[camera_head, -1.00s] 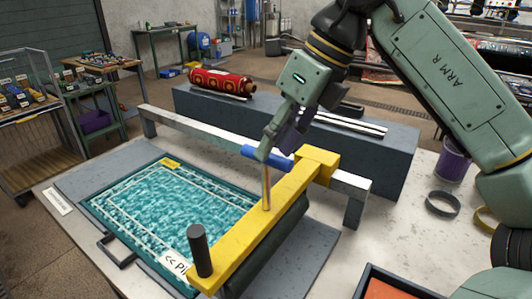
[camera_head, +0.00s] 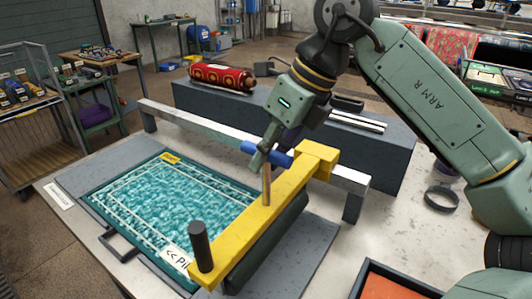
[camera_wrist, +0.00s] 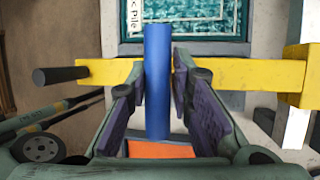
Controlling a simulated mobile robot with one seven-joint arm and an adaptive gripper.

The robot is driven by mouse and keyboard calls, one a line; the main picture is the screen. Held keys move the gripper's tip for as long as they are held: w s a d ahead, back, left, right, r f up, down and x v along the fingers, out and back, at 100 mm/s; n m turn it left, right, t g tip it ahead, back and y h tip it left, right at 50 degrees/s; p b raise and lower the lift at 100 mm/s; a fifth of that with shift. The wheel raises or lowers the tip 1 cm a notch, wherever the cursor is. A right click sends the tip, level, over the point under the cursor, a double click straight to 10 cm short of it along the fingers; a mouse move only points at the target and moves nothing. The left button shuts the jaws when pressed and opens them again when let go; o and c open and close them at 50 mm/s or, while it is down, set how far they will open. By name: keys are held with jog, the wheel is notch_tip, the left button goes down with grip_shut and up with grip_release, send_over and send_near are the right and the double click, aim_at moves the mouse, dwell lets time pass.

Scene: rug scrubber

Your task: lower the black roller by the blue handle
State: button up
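The blue handle (camera_head: 281,158) is a crossbar on a thin upright rod (camera_head: 266,188) above the yellow beam (camera_head: 238,232). The black roller (camera_head: 265,245) lies along the beam's right side, low over the grey board; whether it touches is unclear. My gripper (camera_head: 262,155) is at the blue handle, reaching down from above. In the wrist view the handle (camera_wrist: 158,70) runs between the purple finger pads of my gripper (camera_wrist: 159,80). Both fingertips appear to press its sides. The teal rug (camera_head: 175,205) lies flat left of the beam.
A black post (camera_head: 201,246) stands on the beam's near end. A grey rail (camera_head: 195,127) spans behind the rug. An orange-lined tray (camera_head: 390,285) is at the front right. A dark ring (camera_head: 441,198) lies at right. A red rolled rug (camera_head: 222,77) rests on the grey block behind.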

grip_shut()
jog(key=shift+s, duration=0.1)
jog(key=shift+a+f, duration=0.1)
jog(key=shift+a, duration=0.05)
